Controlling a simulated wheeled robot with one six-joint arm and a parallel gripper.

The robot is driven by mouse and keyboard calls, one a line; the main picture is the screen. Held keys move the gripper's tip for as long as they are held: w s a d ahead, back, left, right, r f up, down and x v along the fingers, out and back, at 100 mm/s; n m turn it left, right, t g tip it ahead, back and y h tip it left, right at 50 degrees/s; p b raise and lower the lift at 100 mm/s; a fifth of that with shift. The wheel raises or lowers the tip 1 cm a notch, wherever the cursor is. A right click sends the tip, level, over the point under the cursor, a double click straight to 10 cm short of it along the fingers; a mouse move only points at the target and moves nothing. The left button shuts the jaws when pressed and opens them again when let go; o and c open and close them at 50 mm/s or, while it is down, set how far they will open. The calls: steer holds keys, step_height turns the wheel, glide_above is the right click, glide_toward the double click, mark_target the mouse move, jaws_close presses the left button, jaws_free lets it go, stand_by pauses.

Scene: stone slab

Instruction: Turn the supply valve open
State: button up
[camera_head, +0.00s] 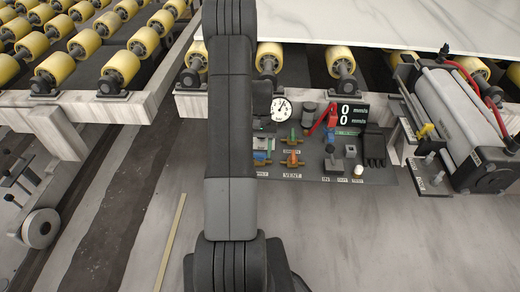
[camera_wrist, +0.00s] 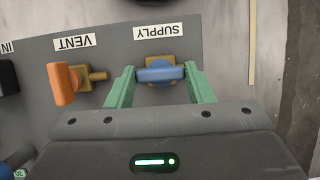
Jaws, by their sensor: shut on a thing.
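The supply valve has a blue handle (camera_wrist: 160,74) on a brass body (camera_wrist: 172,57), beside an upside-down SUPPLY label (camera_wrist: 158,32) in the wrist view. The handle lies level across that picture. My gripper (camera_wrist: 158,72) has its two green fingers at the handle's two ends and is shut on it. In the head view the blue handle (camera_head: 261,156) shows just right of my arm, which hides part of the valve and its label. My gripper (camera_head: 262,146) is partly hidden there too.
The VENT valve with an orange handle (camera_wrist: 62,84) stands close to my left finger in the wrist view. A gauge (camera_head: 281,109), a red lever (camera_head: 328,122) and a speed display (camera_head: 352,114) crowd the panel.

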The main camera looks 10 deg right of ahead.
stand_by(0.3)
steer(key=o, duration=1)
steer(key=p+v, duration=0.1)
steer(key=v, duration=1.2)
steer(key=shift+r, duration=0.4)
steer(key=shift+f, duration=0.1)
steer(key=b+x, duration=0.1)
steer(key=x, duration=1.2)
steer(key=shift+f, duration=0.35)
steer(key=shift+r, duration=0.1)
